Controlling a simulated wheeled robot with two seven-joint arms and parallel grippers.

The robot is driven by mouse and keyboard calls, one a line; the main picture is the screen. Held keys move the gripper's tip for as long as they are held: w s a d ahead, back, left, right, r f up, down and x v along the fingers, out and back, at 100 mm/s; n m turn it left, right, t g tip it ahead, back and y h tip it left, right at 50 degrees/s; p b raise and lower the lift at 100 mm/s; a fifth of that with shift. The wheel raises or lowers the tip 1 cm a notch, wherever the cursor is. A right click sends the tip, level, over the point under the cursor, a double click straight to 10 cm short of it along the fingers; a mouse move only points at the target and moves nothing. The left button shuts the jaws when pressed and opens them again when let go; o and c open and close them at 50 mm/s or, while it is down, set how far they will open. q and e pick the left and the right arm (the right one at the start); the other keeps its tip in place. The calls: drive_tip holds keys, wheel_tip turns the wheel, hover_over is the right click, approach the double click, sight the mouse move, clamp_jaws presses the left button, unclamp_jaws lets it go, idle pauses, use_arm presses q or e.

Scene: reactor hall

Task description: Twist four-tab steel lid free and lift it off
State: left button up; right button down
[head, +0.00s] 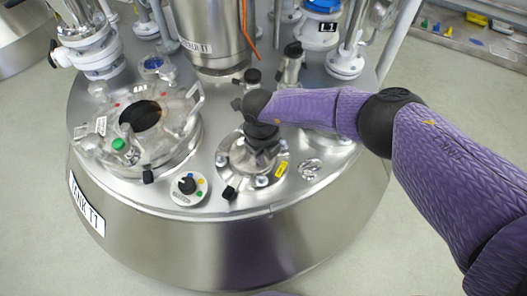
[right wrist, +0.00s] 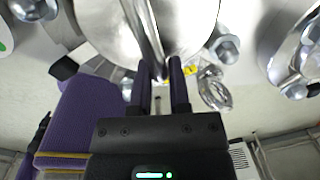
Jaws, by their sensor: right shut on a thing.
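The steel lid (head: 236,158) sits on a small round bolted port on the tank top, right of centre in the head view. In the right wrist view the round steel surface (right wrist: 200,22) fills the top edge, with a bright metal bar (right wrist: 148,30) running down from it. My right gripper (head: 262,146) is over the port, and its dark fingers (right wrist: 161,75) are shut on the bar. The gripper and wrist hide much of the lid, so its tabs are hard to make out. My left gripper is not in view.
The tank top (head: 205,196) is crowded. An open round hatch (head: 92,150) is at the left, with a control knob (head: 188,187) in front. A steel column (head: 210,30) and black-capped valves (head: 292,62) stand behind. A small shiny lobed fitting (head: 311,168) lies right of the port.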

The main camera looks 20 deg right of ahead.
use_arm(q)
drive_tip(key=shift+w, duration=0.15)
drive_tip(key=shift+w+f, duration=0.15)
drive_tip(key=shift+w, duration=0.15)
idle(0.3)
use_arm(e)
drive_tip(key=shift+s+a+r+m+p, duration=0.15)
drive_tip(key=shift+m+p, duration=0.15)
drive_tip(key=shift+m, duration=0.15)
drive_tip(key=shift+s+a+r+m+p, duration=0.15)
drive_tip(key=shift+m+p, duration=0.15)
drive_tip(key=shift+m, duration=0.15)
drive_tip(key=shift+a+f+m, duration=0.15)
drive_tip(key=shift+a+m, duration=0.05)
drive_tip(key=shift+m, duration=0.5)
drive_tip(key=shift+f+m, duration=0.2)
drive_tip(key=shift+m, duration=0.2)
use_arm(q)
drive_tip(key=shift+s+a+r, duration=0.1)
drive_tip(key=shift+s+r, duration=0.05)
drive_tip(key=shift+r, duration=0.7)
